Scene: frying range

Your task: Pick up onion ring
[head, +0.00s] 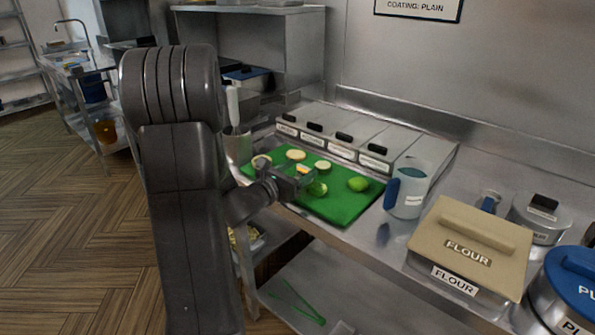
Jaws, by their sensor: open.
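A green cutting board (336,205) lies on the steel counter. Several pale round slices lie on it, which look like onion rings: one at the back (295,155), one at the left (261,161), one with a green edge at the right (323,166). A further small pale piece (302,169) shows just behind my gripper. My gripper (307,181) is open over the middle of the board, in front of these slices. Its fingers are small and partly blend with the board. I cannot tell whether anything lies between them.
A clear jug with a blue handle (407,188) stands to the right, then a flour bin (472,240). Lidded containers (345,143) line the back. A steel cup (238,146) is at the left.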

